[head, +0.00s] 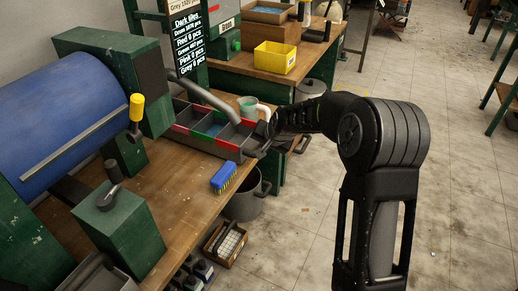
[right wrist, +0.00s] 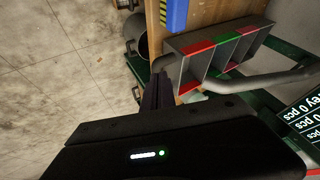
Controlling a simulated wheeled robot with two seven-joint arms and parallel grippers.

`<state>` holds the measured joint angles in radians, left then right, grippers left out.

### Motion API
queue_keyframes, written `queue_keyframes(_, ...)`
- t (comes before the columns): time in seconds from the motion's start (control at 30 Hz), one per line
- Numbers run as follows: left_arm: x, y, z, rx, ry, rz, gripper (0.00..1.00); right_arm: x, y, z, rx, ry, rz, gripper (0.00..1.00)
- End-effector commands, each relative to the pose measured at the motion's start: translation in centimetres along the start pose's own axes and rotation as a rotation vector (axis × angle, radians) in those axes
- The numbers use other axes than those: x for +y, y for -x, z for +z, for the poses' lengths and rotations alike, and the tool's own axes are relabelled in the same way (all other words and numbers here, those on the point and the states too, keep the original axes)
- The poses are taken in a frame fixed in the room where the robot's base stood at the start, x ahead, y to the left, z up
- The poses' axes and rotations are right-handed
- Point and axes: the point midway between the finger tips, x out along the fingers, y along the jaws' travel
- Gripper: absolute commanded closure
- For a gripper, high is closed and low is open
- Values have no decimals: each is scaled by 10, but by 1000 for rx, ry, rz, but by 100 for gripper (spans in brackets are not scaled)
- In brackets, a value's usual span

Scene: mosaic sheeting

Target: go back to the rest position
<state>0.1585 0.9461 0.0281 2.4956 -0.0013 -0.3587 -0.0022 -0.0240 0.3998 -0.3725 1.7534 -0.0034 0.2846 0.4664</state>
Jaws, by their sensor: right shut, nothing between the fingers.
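My right arm comes in from the right of the head view, and its dark gripper (head: 268,130) is close to the right end of the grey divided bin (head: 230,147) on the bench. I cannot tell whether it touches the bin. In the right wrist view the narrow dark fingers (right wrist: 157,92) are together, with nothing seen between them. The bin (right wrist: 190,75), with red and green dividers, lies just beyond and to the right of them. My left gripper is in neither view.
A blue brush (head: 223,177) lies on the wooden bench (head: 181,182). A curved grey pipe (head: 207,95) hangs over the bin, and a mug (head: 248,107) stands behind it. A blue drum machine (head: 65,115) fills the left. A pot (head: 243,205) stands below. Open floor (head: 300,225) lies to the right.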

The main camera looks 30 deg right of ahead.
Motion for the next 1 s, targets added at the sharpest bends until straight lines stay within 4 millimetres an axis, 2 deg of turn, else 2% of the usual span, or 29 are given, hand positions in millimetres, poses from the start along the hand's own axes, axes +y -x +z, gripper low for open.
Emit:
queue_keyframes(0.57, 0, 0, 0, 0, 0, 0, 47, 0, 4, 0, 0, 0, 0, 100)
queue_keyframes(0.73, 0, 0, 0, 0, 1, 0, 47, -4, 2, -7, 44, 71, -21, 100)
queue_keyframes(0.77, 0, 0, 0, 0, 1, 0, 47, -4, -1, -2, 51, 99, -28, 100)
queue_keyframes(0.87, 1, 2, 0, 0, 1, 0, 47, -7, -19, 39, 33, 202, -46, 100)
queue_keyframes(0.97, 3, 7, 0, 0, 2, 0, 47, -2, -38, 98, -24, 299, -53, 100)
queue_keyframes(1.0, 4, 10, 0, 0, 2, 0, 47, 2, -44, 127, -56, 338, -55, 100)
